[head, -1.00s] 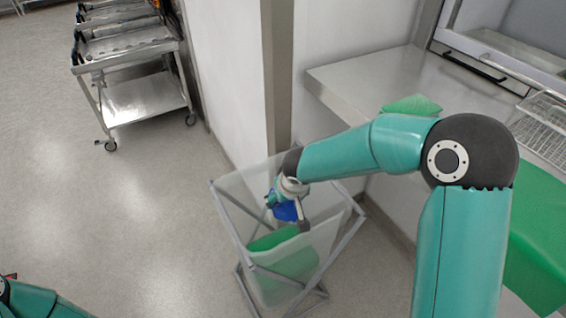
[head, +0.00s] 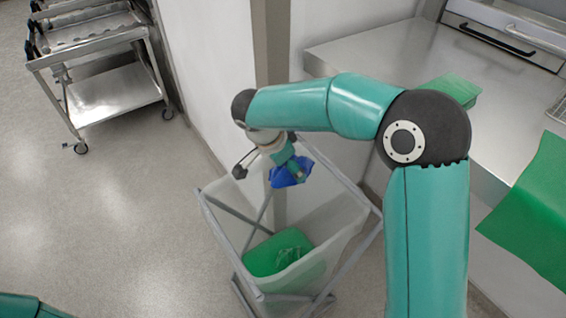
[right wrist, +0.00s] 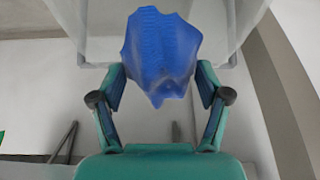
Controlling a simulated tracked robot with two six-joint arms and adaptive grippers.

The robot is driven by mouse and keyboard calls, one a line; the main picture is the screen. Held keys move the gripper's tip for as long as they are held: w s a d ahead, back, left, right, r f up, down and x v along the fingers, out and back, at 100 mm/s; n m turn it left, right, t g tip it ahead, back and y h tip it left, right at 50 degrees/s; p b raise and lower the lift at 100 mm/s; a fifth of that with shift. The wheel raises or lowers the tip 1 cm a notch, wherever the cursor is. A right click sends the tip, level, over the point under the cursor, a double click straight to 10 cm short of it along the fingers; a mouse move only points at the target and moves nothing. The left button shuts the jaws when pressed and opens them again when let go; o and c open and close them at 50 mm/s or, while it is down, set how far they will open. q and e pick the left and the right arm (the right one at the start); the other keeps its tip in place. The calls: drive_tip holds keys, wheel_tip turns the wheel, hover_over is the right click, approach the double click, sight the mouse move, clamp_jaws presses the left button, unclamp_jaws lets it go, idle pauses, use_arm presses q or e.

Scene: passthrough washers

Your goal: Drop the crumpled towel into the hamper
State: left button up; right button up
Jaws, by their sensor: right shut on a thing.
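A crumpled blue towel (head: 288,174) hangs in my right gripper (head: 268,172) in the head view. In the right wrist view the towel (right wrist: 160,50) sits between the two fingers (right wrist: 160,98) of that gripper, which is shut on it. The hamper (head: 330,238) is a pale translucent bag on a grey metal frame. The gripper and towel appear over the back part of its opening; their exact height over the rim is hard to tell. A green cloth (head: 275,254) lies inside the hamper. My left gripper is out of view.
A wall corner (head: 271,60) stands right behind the hamper. A steel counter (head: 370,60) at the right holds a folded green cloth (head: 452,88) and a larger green sheet (head: 535,215). A metal cart (head: 115,100) stands back left. The floor left of the hamper is clear.

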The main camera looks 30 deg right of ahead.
drive_tip(key=shift+s+f+b, duration=0.15)
drive_tip(key=shift+f+b, duration=0.15)
drive_tip(key=shift+f, duration=0.2)
wheel_tip(320, 180, down, 5)
drive_tip(key=shift+a+r+b, duration=0.1)
drive_tip(key=shift+r+b, duration=0.05)
drive_tip(key=shift+b, duration=0.95)
drive_tip(key=o, duration=1.2)
drive_tip(key=shift+r, duration=0.1)
drive_tip(key=v, duration=1.1)
drive_tip(key=shift+a+r, duration=0.25)
drive_tip(key=shift+r, duration=0.05)
